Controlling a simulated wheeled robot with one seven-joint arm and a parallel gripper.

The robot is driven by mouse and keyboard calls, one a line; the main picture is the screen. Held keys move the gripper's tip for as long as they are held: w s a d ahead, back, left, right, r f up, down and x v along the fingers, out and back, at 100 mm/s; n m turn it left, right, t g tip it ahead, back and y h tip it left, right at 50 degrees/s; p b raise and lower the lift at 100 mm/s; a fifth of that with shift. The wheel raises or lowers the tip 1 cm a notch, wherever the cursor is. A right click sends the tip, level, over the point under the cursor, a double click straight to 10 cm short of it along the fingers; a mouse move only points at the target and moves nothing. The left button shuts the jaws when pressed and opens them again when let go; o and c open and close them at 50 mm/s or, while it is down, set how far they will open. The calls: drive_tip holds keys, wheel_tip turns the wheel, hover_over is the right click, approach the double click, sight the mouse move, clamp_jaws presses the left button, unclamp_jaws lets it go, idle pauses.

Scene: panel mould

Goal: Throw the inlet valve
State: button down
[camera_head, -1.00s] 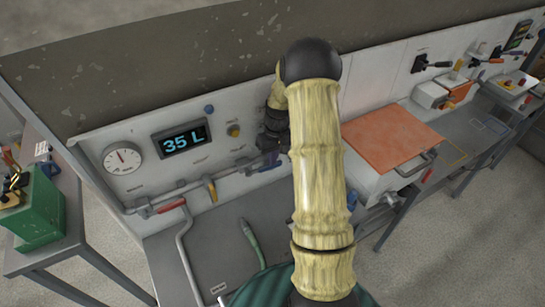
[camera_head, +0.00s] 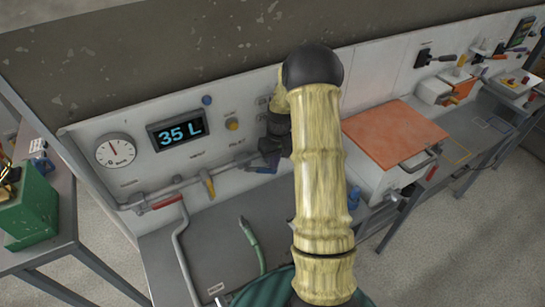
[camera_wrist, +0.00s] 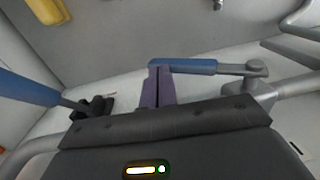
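A blue-handled lever (camera_wrist: 183,66) lies across the wrist view, its grey arm running right to a pivot (camera_wrist: 257,68) by a pipe. My gripper (camera_wrist: 159,72) has purple fingers side by side with only a thin line between them. Their tips are at the left end of this blue handle; I cannot tell whether they touch it. In the head view my gripper (camera_head: 270,152) is at the panel, partly hidden by my arm, with a blue handle (camera_head: 262,169) just below it. I cannot read which valve is labelled inlet.
A red-handled lever (camera_head: 167,202) and a yellow handle (camera_head: 209,186) are on the pipe left of my gripper. A gauge (camera_head: 115,151) and a display reading 35 L (camera_head: 177,132) are above. Another blue handle (camera_wrist: 25,88) is left in the wrist view. A green hose (camera_head: 251,245) rises in front.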

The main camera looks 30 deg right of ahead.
sight(270, 172)
drive_tip(key=f+b, duration=0.1)
drive_tip(key=f, duration=0.2)
drive_tip(key=shift+a+b, duration=0.35)
drive_tip(key=shift+b, duration=0.05)
drive_tip(key=shift+s+a+f+b, duration=0.1)
drive_tip(key=shift+a+f+b, duration=0.4)
drive_tip(key=shift+f+b, duration=0.25)
drive_tip(key=y, duration=0.1)
drive_tip(key=a+f+y, duration=0.1)
drive_tip(key=y, duration=0.1)
drive_tip(key=f+y, duration=0.1)
drive_tip(key=y, duration=0.1)
drive_tip(key=shift+a, duration=0.4)
drive_tip(key=shift+a+f+y+b, duration=0.15)
drive_tip(key=shift+a+y+b, duration=0.25)
drive_tip(key=shift+y, duration=0.2)
drive_tip(key=b+v, duration=0.3)
drive_tip(key=v, duration=1.4)
drive_tip(key=shift+w, duration=0.25)
